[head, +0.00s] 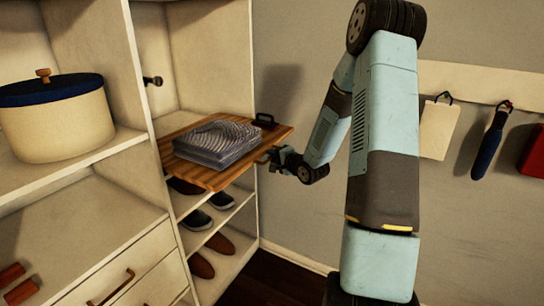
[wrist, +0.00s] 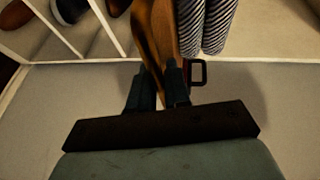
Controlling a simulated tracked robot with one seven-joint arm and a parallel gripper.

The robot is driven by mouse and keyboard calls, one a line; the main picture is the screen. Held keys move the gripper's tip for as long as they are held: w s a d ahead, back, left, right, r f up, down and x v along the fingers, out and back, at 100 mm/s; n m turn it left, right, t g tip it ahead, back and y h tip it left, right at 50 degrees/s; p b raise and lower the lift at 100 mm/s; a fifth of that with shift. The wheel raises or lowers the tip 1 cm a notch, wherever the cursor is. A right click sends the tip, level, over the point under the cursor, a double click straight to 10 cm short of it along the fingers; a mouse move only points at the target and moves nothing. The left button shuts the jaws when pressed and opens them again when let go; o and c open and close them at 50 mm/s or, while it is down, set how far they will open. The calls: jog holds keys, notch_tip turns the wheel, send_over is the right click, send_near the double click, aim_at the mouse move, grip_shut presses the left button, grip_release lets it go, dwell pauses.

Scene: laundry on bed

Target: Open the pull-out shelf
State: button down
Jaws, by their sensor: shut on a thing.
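The pull-out shelf (head: 195,178) is a striped wooden board in the cabinet's right bay. It sticks out past the cabinet's front. A folded, dark striped cloth (head: 217,143) lies on it, and a dark handle (head: 265,120) shows near its far outer corner. My gripper (head: 272,156) is at the board's outer edge. In the wrist view my gripper (wrist: 157,85) is shut on the edge of the board (wrist: 160,35), with the dark handle (wrist: 203,73) just to the right of the fingers. The exact contact is partly hidden.
Shoes (head: 197,219) stand on shelves below the board. A cream pot with a blue lid (head: 60,120) stands on the left shelf, above drawers (head: 120,280). A wall rail (head: 475,82) with hanging items is on the right. The floor (head: 280,280) before the cabinet looks clear.

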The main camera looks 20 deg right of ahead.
jog(key=shift+s+d+f, duration=0.1)
jog(key=shift+d+f, duration=0.05)
jog(key=shift+f, duration=0.05)
jog(key=c, duration=1.3)
grip_release()
jog(key=shift+o, duration=0.7)
jog(key=shift+r, duration=0.1)
jog(key=v, duration=1.3)
jog(key=shift+s, duration=0.25)
jog(key=shift+d, duration=0.1)
